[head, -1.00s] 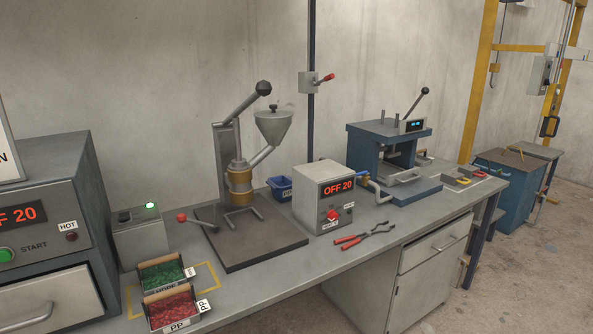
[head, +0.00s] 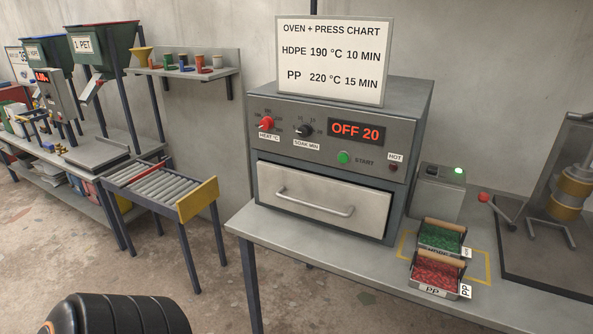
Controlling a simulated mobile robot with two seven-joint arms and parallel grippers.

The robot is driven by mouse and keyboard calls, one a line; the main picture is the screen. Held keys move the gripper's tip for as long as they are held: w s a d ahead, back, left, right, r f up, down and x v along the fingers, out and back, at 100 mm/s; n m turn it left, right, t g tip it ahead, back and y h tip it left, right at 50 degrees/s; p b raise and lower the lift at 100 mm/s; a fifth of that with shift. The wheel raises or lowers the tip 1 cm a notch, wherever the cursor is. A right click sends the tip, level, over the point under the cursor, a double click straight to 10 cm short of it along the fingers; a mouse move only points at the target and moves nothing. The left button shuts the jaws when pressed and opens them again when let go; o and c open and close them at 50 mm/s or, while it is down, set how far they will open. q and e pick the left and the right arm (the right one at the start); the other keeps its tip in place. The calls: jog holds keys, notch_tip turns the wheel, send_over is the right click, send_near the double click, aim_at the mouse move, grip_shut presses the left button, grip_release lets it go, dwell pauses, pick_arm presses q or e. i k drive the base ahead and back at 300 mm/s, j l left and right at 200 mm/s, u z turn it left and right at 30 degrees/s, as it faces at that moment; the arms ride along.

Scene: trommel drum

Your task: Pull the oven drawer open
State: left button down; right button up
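The oven (head: 410,130) is a grey-blue box on the workbench, right of the middle in the head view. Its display reads OFF 20, with a red heat knob, a black soak knob and a green start button. The oven drawer (head: 355,212) is a pale front panel below the controls. It looks shut, flush with the oven's front. A curved metal bar handle (head: 315,203) runs across it. Nothing touches the handle. Neither of my grippers is in view.
A sign (head: 333,60) stands on the oven. Trays of green flakes (head: 441,238) and red flakes (head: 436,274) sit on the bench (head: 330,262) right of it. A roller conveyor (head: 165,190) stands left, across a gap of bare floor. A black ribbed object (head: 120,315) is at the bottom left.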

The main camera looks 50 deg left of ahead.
aim_at(362, 209)
jog(key=u, duration=1.4)
